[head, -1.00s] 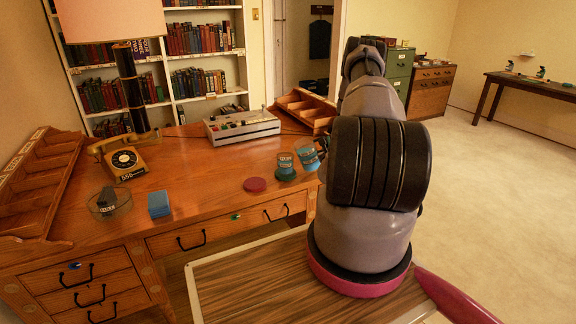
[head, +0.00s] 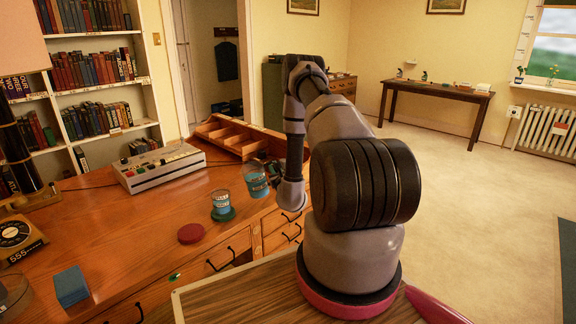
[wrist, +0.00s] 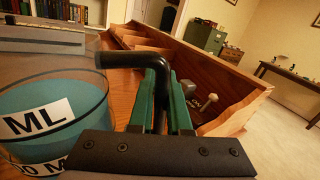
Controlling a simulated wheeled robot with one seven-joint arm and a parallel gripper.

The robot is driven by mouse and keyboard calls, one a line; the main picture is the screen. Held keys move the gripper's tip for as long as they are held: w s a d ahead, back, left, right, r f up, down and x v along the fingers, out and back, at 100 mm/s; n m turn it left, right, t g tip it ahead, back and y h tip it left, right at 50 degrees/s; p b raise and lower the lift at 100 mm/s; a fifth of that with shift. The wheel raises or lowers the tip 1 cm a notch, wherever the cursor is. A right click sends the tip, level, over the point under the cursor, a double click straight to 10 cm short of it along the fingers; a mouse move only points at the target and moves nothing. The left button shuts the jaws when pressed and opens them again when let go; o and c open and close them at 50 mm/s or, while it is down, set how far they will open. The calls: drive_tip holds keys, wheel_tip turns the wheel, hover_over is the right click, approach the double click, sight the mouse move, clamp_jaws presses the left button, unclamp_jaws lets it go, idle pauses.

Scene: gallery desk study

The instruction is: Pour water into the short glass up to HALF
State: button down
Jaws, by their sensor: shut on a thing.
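A clear container of blue water (head: 257,183) with a white label is held above the desk. In the wrist view the container (wrist: 60,115) shows at the left, its label reading "ML". My gripper (wrist: 162,108) has green fingers shut on its black handle; in the head view my gripper (head: 278,178) is just right of the container. The container looks slightly tilted at most, and I see no stream. A short glass (head: 222,202) with a pale label and some blue in it stands on a green coaster (head: 222,215), left of and below the container. Its exact level is too small to read.
A dark red disc (head: 191,233) lies left of the glass on the desk (head: 140,225). A blue block (head: 71,286) and an orange telephone (head: 20,238) are further left. A grey console (head: 160,168) and wooden tray (head: 238,140) stand behind. Bare desk lies between.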

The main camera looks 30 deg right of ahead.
drive_tip(key=shift+d+r+m, duration=0.2)
drive_tip(key=shift+d+m, duration=0.4)
drive_tip(key=shift+d, duration=0.9)
drive_tip(key=shift+d+r+m, duration=0.15)
drive_tip(key=shift+d+m, duration=0.45)
drive_tip(key=shift+d, duration=0.85)
